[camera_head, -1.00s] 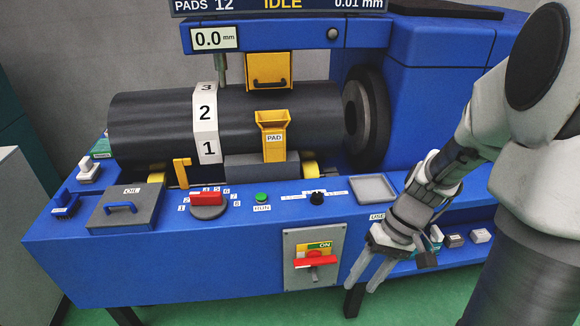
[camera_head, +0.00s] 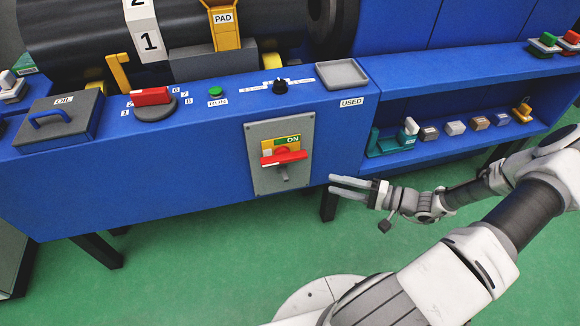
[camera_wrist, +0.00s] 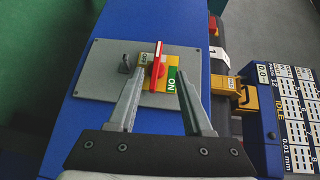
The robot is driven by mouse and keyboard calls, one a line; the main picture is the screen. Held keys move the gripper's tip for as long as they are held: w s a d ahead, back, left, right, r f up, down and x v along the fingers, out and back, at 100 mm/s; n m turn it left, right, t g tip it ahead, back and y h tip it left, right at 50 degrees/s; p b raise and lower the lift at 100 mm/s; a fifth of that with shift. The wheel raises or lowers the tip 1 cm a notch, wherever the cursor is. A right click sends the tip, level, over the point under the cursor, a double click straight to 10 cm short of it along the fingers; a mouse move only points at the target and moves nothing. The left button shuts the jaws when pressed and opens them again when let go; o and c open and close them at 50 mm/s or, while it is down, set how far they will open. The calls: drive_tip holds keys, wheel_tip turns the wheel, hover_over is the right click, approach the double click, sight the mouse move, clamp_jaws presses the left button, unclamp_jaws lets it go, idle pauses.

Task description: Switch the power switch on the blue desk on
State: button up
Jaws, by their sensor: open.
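The power switch is a red bar handle (camera_head: 284,158) on a grey plate (camera_head: 258,180) on the front of the blue desk (camera_head: 190,160). The bar lies nearly level in the head view, just below a green ON label (camera_head: 292,139) and a yellow patch. A small grey lever sticks out under it. My gripper (camera_head: 331,184) is open and empty, right of the plate and apart from it. In the wrist view the red handle (camera_wrist: 157,65) lies ahead, between the lines of my open fingers (camera_wrist: 160,85), with the ON label to its right.
On the desk top are a red-handled dial (camera_head: 151,96), a green button (camera_head: 215,91), a black knob (camera_head: 280,87) and a grey tray (camera_head: 342,75). A shelf (camera_head: 440,152) with small blocks is at right. Open green floor lies in front.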

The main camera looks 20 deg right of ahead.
wheel_tip(320, 180, down, 2)
drive_tip(key=d+m+t, duration=0.1)
drive_tip(key=d+t, duration=0.1)
drive_tip(key=b, duration=0.3)
approach(288, 161)
drive_tip(key=shift+m+t+h, duration=0.3)
drive_tip(key=x, duration=0.9)
drive_tip(key=shift+w+a, duration=0.15)
drive_tip(key=shift+a, duration=0.25)
clamp_jaws()
